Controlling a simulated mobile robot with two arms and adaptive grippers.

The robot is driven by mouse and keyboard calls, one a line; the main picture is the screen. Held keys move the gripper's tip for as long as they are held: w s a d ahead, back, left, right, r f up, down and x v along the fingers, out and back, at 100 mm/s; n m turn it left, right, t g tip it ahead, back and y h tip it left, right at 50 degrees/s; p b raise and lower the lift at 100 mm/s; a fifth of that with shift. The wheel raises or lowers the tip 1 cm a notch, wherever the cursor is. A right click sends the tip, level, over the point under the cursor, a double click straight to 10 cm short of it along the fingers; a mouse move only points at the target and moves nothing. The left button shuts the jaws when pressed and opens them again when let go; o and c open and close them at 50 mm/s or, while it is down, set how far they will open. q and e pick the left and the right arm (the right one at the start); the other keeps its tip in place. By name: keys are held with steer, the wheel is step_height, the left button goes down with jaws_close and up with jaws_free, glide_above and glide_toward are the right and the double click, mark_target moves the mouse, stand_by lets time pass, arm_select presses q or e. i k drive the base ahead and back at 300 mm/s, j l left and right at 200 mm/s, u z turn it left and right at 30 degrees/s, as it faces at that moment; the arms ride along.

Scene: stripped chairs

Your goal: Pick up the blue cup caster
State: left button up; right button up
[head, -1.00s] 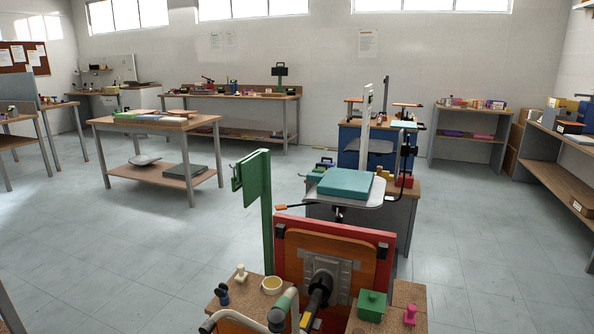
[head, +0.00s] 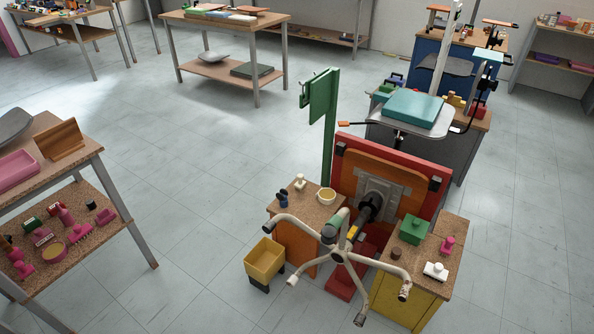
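A small dark blue piece (head: 283,199), which looks like the blue cup caster, stands on the cork top of the orange cabinet (head: 300,249), near its left edge. A cream caster-like piece (head: 300,183) and a round yellow dish (head: 326,196) are on the same top. The upturned chair's pale star base (head: 342,257) spreads its legs just in front of this cabinet. Neither of my grippers is in view.
The yellow cabinet (head: 408,300) holds a green box (head: 413,229), a pink caster (head: 447,245) and a white piece (head: 435,271). A yellow bin (head: 264,262) stands on the floor. A shelved table (head: 75,165) is at left. Open floor (head: 200,170) lies between.

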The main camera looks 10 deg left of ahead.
mark_target(281, 196)
steer(key=i+j+z, duration=0.1)
steer(key=j, duration=0.25)
steer(key=i+j+z, duration=0.1)
steer(key=j, duration=0.3)
steer(key=i+j+z, duration=0.15)
steer(key=j, duration=0.25)
steer(key=i+j+z, duration=0.1)
steer(key=j, duration=0.3)
steer(key=i+j+z, duration=0.1)
steer(key=j, duration=0.3)
steer(key=i, duration=0.1)
